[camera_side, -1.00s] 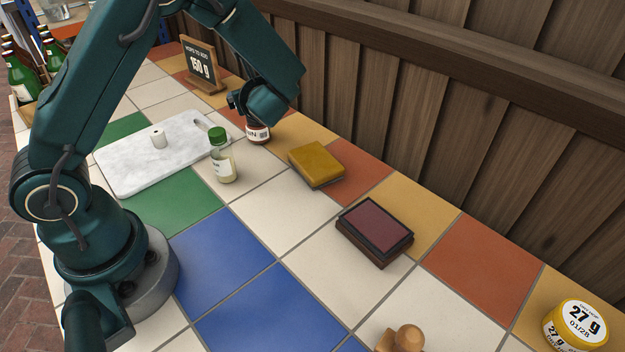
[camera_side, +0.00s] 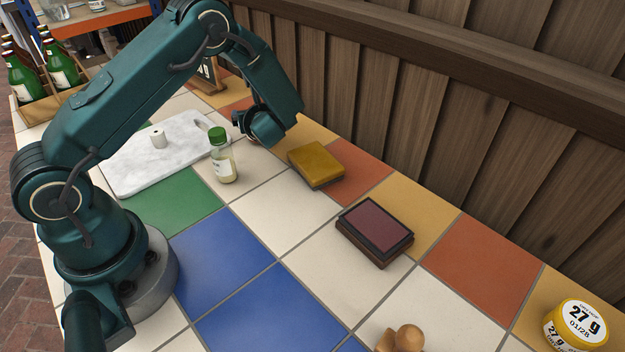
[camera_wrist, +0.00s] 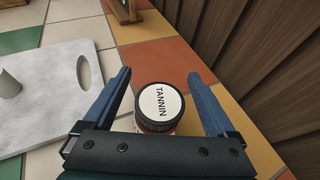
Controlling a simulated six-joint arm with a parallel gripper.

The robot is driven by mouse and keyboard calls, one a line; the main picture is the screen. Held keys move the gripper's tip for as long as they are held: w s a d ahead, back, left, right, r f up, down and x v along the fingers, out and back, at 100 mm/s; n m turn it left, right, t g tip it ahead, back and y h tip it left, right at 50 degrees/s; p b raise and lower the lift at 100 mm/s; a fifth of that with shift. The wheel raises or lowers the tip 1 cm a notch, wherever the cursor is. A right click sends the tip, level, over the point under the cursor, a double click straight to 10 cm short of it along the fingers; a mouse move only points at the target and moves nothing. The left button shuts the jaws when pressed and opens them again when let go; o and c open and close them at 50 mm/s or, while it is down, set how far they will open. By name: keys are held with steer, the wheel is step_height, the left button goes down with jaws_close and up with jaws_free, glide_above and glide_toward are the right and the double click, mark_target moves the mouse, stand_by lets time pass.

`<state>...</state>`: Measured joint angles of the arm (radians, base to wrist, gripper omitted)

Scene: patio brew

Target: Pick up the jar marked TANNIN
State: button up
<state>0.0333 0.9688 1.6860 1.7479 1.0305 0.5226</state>
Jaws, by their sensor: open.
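The TANNIN jar (camera_wrist: 159,104) has a dark lid with a round white label reading TANNIN. In the wrist view it stands upright between the two fingers of my gripper (camera_wrist: 160,90). The fingers are apart, with a gap on each side of the lid. In the side view my gripper (camera_side: 255,138) is low over the table and hides nearly all of the jar.
A marble board (camera_side: 128,178) with a small white piece (camera_side: 158,138) lies to the left. A green-capped bottle (camera_side: 223,160) stands close by. A mustard-yellow block (camera_side: 316,163) and an ink pad (camera_side: 374,230) lie to the right. A wooden wall runs behind.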

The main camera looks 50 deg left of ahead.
jaws_close()
steer(key=shift+r, duration=0.15)
